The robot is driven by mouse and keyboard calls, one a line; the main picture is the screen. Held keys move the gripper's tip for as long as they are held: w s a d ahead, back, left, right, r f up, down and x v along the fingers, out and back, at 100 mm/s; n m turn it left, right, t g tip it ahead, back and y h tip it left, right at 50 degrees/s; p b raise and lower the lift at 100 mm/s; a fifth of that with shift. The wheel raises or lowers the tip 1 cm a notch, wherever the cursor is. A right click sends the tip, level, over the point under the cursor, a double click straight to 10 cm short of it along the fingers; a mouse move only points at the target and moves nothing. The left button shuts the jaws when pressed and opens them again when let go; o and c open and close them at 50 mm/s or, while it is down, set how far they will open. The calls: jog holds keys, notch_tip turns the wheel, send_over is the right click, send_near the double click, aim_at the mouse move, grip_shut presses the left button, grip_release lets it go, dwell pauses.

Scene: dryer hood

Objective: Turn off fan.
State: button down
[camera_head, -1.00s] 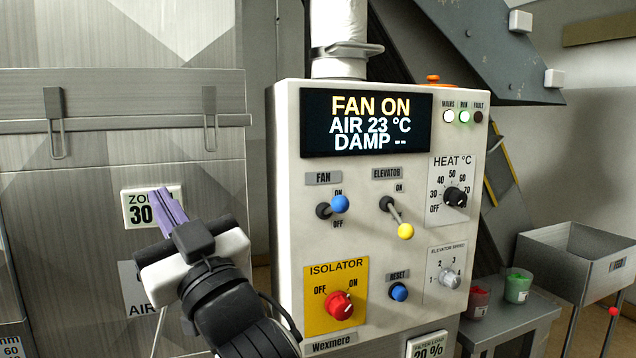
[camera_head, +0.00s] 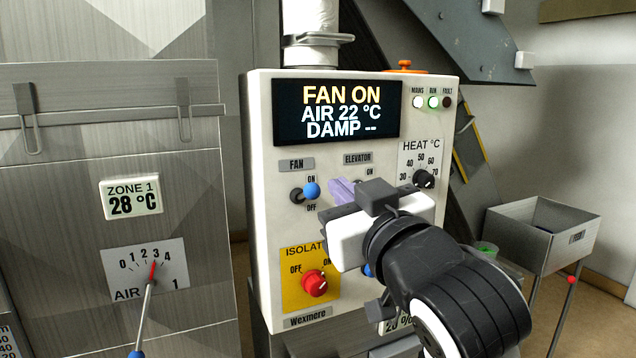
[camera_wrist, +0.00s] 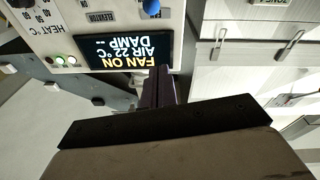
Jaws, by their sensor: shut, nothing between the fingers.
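The fan switch (camera_head: 311,190) is a toggle with a blue ball tip, below the FAN label on the white control panel (camera_head: 262,120). Its lever points right and slightly up, nearer the ON mark. The display (camera_head: 337,111) reads FAN ON, AIR 22 °C, DAMP --. My gripper (camera_head: 341,190) is shut and empty, its purple fingers just right of the blue ball. I cannot tell whether they touch it. In the wrist view, the blue ball (camera_wrist: 151,6) shows at the top edge, beyond the fingers (camera_wrist: 158,88).
A red isolator knob (camera_head: 314,283) on a yellow plate sits below the fan switch. The heat knob (camera_head: 424,179) is at the panel's right. A grey bin (camera_head: 540,235) stands at right.

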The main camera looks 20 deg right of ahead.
jog(key=r+p, duration=0.2)
jog(key=p, duration=0.2)
send_over(317, 190)
jog(key=s+a, duration=0.2)
jog(key=s, duration=0.2)
jog(key=shift+w+d+f, duration=0.2)
jog(key=shift+w+f, duration=0.1)
jog(key=shift+f, duration=0.4)
jog(key=shift+w+d+f, duration=0.15)
jog(key=shift+w+f, duration=0.15)
jog(key=shift+f, duration=0.4)
jog(key=shift+w+d+f, duration=0.2)
jog(key=shift+w+f, duration=0.1)
jog(key=shift+f, duration=0.4)
jog(key=shift+f, duration=0.1)
jog(key=shift+s+f+t+b, duration=0.15)
jog(key=shift+f+t+b, duration=0.25)
jog(key=shift+b, duration=0.5)
